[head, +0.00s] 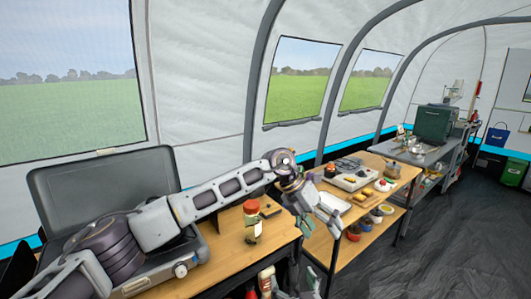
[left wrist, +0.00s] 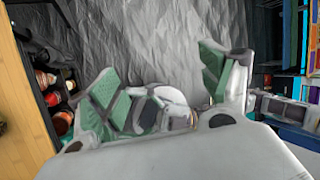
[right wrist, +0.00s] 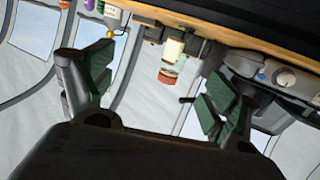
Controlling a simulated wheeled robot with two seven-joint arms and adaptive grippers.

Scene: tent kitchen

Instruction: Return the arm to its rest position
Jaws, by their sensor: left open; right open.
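My left arm (head: 220,194) reaches from the left across the folding stove and the wooden table. Its gripper (head: 325,212) is over the gap between the two wooden tables, past the red-lidded jar. In the left wrist view my left gripper (left wrist: 163,68) is open, with its green-padded fingers spread over the dark floor and nothing held. My right gripper (right wrist: 160,72) is open and empty in the right wrist view, where the scene appears upside down. It faces the table edge and the jar.
A jar with a red lid (head: 251,222) stands on the near table (head: 230,252). An open folding stove (head: 105,185) is at left. The second table (head: 375,165) holds a hob (head: 350,173), a tray and food. Dark floor (head: 460,235) at right is clear.

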